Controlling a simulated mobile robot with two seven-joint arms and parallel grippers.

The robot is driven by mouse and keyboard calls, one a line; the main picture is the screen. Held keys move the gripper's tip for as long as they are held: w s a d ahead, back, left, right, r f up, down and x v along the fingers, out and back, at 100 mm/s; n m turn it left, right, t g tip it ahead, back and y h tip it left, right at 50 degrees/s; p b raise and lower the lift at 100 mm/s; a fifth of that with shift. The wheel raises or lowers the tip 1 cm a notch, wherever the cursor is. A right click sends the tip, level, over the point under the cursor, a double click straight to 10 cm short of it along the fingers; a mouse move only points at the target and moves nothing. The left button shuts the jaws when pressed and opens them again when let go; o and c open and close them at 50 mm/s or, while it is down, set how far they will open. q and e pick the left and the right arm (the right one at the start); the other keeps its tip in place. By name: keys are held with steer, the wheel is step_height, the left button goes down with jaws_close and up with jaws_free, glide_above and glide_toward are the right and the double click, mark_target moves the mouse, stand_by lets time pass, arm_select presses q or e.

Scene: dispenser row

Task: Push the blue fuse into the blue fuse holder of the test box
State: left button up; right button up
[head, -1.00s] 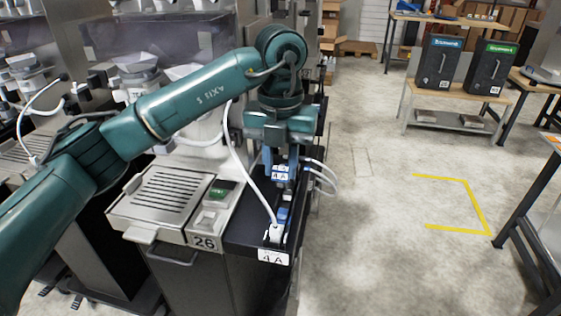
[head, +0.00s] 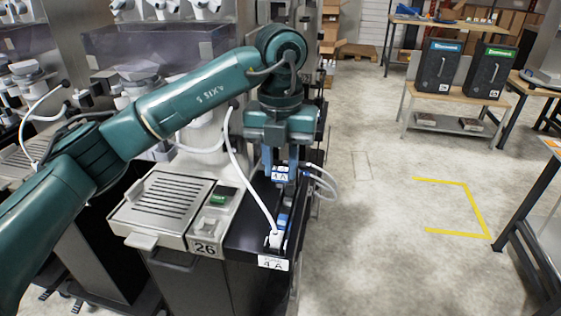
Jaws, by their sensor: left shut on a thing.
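My left gripper (head: 281,168) points down over the dark narrow box beside the dispenser marked 26. It is shut on a small blue piece with a white "4 A" label (head: 281,174), which I take for the blue fuse. The gripper's fingers cover part of it. The dark box, apparently the test box (head: 248,238), has a "4 A" plate (head: 273,263) at its front. A small blue part (head: 283,221) sits on its top, nearer to me than the gripper. I cannot tell the blue fuse holder clearly or whether the fuse touches it. My right gripper is not in view.
A white plug (head: 276,240) with a cable stands at the box's front end. White cables (head: 322,184) loop out on its right. The dispenser's slotted tray (head: 163,195) lies to the left. The floor to the right is clear, with yellow marking (head: 468,208).

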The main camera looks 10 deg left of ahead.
mark_target(281, 168)
arm_select(q)
steer(key=shift+r, duration=0.1)
steer(key=shift+r+p, duration=1.05)
steer(key=shift+r, duration=0.4)
steer(key=shift+f, duration=0.1)
